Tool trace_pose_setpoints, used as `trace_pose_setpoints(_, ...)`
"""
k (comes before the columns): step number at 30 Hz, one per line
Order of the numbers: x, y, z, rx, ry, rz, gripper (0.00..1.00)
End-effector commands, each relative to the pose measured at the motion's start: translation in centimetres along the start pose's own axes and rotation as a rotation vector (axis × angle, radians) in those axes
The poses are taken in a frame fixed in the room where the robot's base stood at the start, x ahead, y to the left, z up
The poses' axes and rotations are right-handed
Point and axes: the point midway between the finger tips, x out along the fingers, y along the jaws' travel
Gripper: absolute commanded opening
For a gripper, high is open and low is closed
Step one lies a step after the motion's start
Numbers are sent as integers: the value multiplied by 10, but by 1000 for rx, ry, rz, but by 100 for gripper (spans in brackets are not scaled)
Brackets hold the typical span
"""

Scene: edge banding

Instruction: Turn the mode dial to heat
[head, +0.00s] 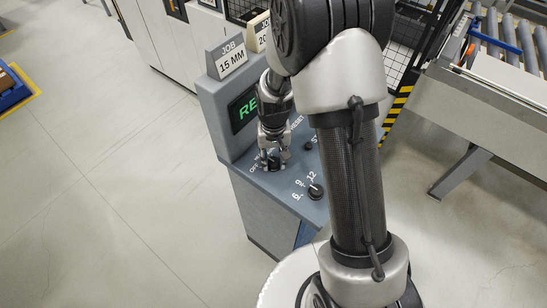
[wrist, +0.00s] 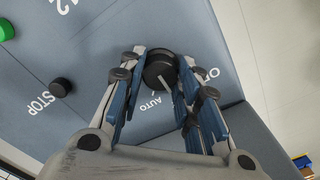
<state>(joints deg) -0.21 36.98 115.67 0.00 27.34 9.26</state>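The mode dial (wrist: 160,67) is a round black knob with a white pointer line on the blue-grey control panel (wrist: 100,40). No heat label is readable. My gripper (wrist: 162,62) has one finger on each side of the dial, very close to it; whether both touch is unclear. In the head view, my gripper (head: 271,160) is down at the panel over the dial.
A black STOP button (wrist: 61,87) and a green button (wrist: 5,29) are left of the dial. In the head view, a numbered knob (head: 316,191) is nearer on the panel. A display (head: 243,110) and a 15 MM job card (head: 228,57) stand behind.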

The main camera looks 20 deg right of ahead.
Motion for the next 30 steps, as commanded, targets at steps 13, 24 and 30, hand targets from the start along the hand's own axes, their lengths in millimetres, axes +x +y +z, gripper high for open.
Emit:
trace_pose_setpoints(13,0,0,0,-1,0,0,51)
trace_pose_setpoints(24,-26,0,-1,-1,5,-1,51)
trace_pose_setpoints(30,-70,0,-1,-1,6,-1,51)
